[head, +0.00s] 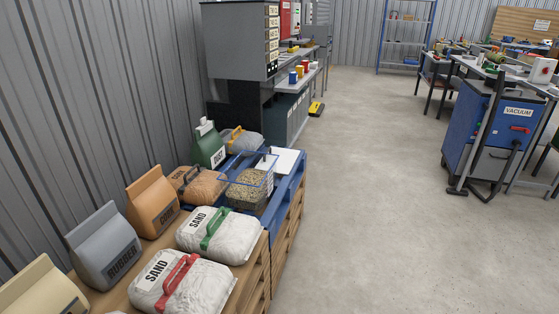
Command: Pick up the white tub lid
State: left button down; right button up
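A flat white panel, which looks like the white tub lid (287,160), lies on the blue pallet (290,188) left of the middle in the head view. It is just behind and to the right of a clear tub (247,189) with blue edges, filled with grainy material. The tub hides part of the panel's near left side. Neither of my grippers shows in the head view.
Two white sand bags (219,235) (183,287) lie in front of the tub. Several upright bags, including a grey rubber bag (103,245), stand along the wall. Open concrete floor (370,200) is to the right. A blue vacuum cart (490,130) stands farther right.

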aim_at(288, 159)
jog(key=i+l+z, duration=0.1)
jog(key=i+z, duration=0.55)
jog(key=i, duration=3.2)
jog(key=i+l+u, duration=0.15)
jog(key=i+u, duration=0.25)
jog(key=i+l+u, duration=0.4)
jog(key=i, duration=0.2)
jog(key=i+l+u, duration=0.4)
jog(key=i+j, duration=0.05)
